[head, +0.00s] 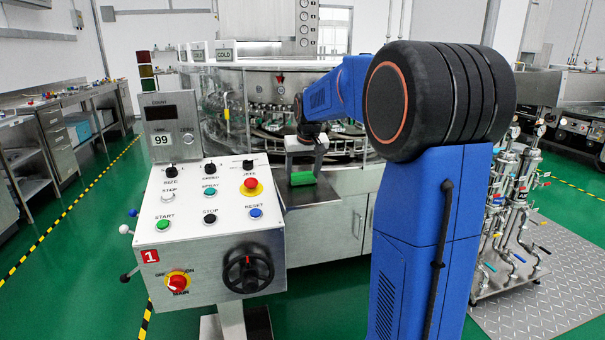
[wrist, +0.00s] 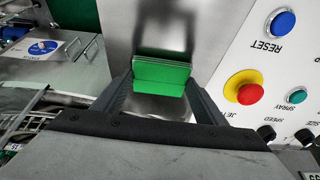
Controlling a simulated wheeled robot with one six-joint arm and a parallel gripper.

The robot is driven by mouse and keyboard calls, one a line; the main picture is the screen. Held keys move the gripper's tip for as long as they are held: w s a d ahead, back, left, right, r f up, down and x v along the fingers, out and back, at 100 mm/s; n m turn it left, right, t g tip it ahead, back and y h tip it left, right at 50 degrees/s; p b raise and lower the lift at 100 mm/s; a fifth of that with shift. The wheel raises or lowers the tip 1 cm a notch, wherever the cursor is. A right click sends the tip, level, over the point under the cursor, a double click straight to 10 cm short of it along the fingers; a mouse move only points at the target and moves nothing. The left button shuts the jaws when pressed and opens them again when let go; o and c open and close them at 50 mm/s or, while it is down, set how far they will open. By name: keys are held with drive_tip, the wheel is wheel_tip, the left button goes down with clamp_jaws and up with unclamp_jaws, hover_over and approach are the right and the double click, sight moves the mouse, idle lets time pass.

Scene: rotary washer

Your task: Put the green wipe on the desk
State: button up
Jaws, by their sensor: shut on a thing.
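The green wipe (head: 303,178) is a small flat green block in the head view, just above or on a steel tabletop (head: 342,190) in front of the round washer. My gripper (head: 304,165) is over it. In the wrist view the wipe (wrist: 161,76) sits between my two dark fingers, and my gripper (wrist: 161,84) is shut on it. The steel surface (wrist: 119,22) lies behind it with a dark reflection. I cannot tell whether the wipe touches the surface.
A white control panel (head: 182,208) with buttons and a black handwheel stands left of the tabletop. The round washer (head: 262,84) with bottles is behind. A steel workbench (head: 60,101) runs along the left wall. A pipe rack (head: 508,215) stands at the right.

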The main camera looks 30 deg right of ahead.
drive_tip(key=shift+f, duration=0.1)
drive_tip(key=o, duration=1)
drive_tip(key=v, duration=1.2)
